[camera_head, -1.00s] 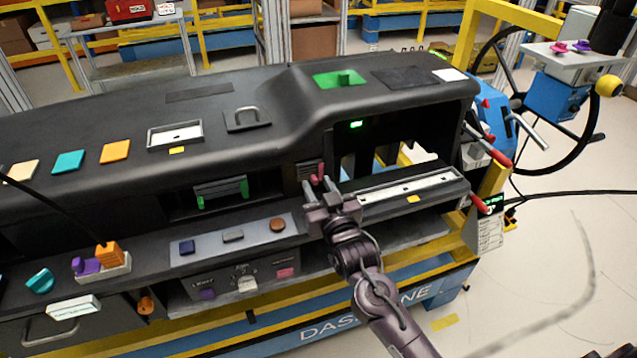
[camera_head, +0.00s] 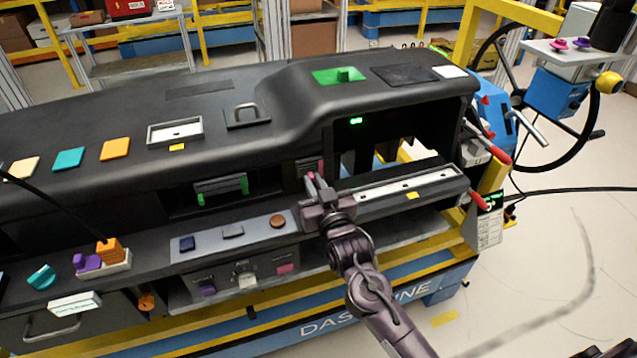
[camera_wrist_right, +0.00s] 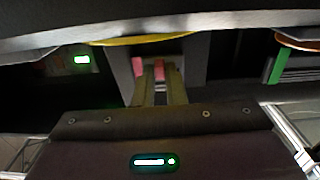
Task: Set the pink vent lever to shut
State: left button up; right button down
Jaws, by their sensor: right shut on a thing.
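The vent with pink parts (camera_head: 308,165) is in the dashboard's front face, left of the large open bay in the head view. My right gripper (camera_head: 314,183) is in front of it, with its fingertips at the vent. In the right wrist view the fingers (camera_wrist_right: 160,88) are close together around the pink lever (camera_wrist_right: 159,69). Another pink part (camera_wrist_right: 137,66) shows beside the fingers there. The fingers hide much of the lever, so its exact setting is hard to tell. My left gripper is not in view.
A vent with green parts (camera_head: 222,190) is to the left. Below is a grey panel (camera_head: 205,250) with several buttons. A light strip (camera_head: 405,185) lies on the ledge to the right. An orange block (camera_head: 110,250) stands at the left. The floor at right is mostly clear.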

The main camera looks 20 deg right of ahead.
jog(key=shift+a, duration=1.05)
jog(key=c, duration=1.5)
grip_release()
jog(key=shift+s, duration=0.1)
jog(key=shift+s+f, duration=0.1)
jog(key=shift+s, duration=0.2)
jog(key=s+b, duration=0.2)
jog(key=s, duration=0.5)
jog(key=shift+d, duration=0.2)
